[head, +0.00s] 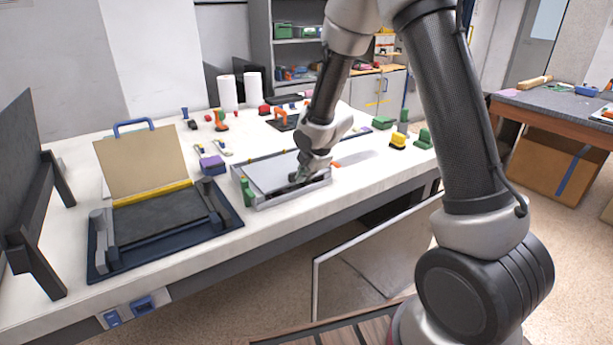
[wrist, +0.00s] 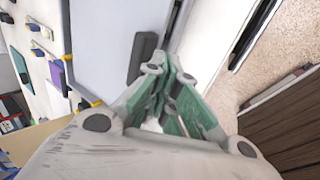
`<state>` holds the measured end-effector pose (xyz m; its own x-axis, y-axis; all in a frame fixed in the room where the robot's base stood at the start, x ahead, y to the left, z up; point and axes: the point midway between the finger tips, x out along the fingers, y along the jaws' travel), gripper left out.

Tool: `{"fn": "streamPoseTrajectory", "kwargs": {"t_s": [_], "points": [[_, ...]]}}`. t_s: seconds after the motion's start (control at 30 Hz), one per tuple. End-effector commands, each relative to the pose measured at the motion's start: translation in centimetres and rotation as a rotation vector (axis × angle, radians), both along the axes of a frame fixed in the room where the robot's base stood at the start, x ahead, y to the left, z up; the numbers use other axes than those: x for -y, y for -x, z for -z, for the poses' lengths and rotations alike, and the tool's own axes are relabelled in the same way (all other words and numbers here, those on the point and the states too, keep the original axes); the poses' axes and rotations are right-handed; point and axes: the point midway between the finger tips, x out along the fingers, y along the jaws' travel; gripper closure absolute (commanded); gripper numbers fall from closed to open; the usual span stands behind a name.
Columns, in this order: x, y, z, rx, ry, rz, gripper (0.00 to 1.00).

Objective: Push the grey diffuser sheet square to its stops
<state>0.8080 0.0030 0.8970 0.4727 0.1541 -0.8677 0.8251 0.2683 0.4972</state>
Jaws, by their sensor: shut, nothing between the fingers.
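The grey diffuser sheet (head: 271,173) lies in a shallow light-grey frame (head: 286,199) near the front edge of the white bench. It sits slightly askew in the frame in the head view. The sheet also fills the upper middle of the wrist view (wrist: 105,45) as a pale flat surface. My gripper (head: 297,178) is shut and empty, low over the front right part of the sheet. Its green fingers come together in the wrist view (wrist: 163,88), beside a dark grey block (wrist: 143,55) on the sheet. I cannot tell whether the fingertips touch anything.
A green clamp (head: 247,191) stands at the frame's front left corner. A dark blue tray with a black panel (head: 160,215) is to the left. Yellow (head: 398,141) and green blocks are to the right. A large panel (head: 365,260) leans below the bench front.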

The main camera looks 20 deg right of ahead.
Motion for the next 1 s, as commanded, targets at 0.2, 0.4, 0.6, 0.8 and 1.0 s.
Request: {"fn": "streamPoseTrajectory", "kwargs": {"t_s": [0.2, 0.4, 0.6, 0.8, 1.0], "points": [[-0.2, -0.6, 0.0, 0.0, 0.0, 0.0, 1.0], [-0.4, -1.2, 0.0, 0.001, 0.0, 0.0, 1.0], [-0.6, -1.8, 0.0, 0.0, 0.0, 0.0, 1.0], [-0.5, -1.8, -0.3, 0.001, 0.0, 0.0, 1.0], [-0.2, -0.8, -2.2, 0.002, 0.0, -0.001, 1.0]]}}
